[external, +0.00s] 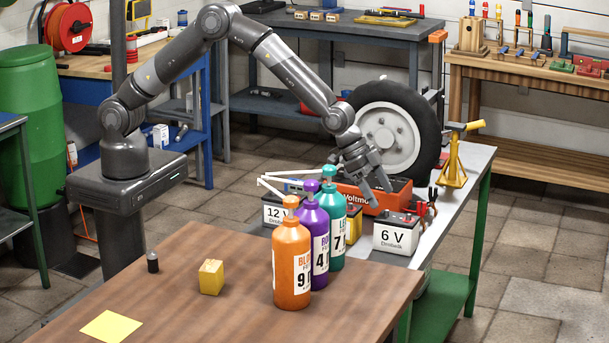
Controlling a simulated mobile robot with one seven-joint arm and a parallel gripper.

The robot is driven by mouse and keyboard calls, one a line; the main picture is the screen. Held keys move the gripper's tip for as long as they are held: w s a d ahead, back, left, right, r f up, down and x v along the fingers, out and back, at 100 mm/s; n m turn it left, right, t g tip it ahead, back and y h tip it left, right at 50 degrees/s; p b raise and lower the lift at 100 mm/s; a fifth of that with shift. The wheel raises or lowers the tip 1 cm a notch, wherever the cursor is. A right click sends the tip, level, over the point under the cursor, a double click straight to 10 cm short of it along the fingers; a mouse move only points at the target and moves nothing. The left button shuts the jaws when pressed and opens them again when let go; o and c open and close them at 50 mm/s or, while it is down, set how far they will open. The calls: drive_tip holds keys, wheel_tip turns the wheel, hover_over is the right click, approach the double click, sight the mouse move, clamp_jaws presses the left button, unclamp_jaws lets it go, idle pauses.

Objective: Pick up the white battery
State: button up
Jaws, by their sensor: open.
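Two white batteries with dark tops stand on the light workbench behind the bottles. One, marked "6 V" (396,237), is at the right and in clear view. The other, marked "12 V" (274,213), is at the left and partly hidden by the bottles. My gripper (379,203) is open and points down, above and slightly left of the 6 V battery, near the orange voltmeter box (366,194). It holds nothing that I can see. I cannot tell the exact gap between the fingers and the battery.
Orange (292,262), purple (312,235) and teal (332,225) bottles stand on the front brown table. A yellow block (211,277) and a small dark cylinder (153,262) are left of them. Red clamps (427,212) and a yellow jack stand (453,165) are right of the 6 V battery.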

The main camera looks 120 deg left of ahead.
sight(393, 217)
drive_tip(key=shift+x, duration=5.4)
drive_tip(key=shift+s+f, duration=0.1)
drive_tip(key=shift+s, duration=0.05)
drive_tip(key=shift+c, duration=0.3)
drive_tip(key=c, duration=1.8)
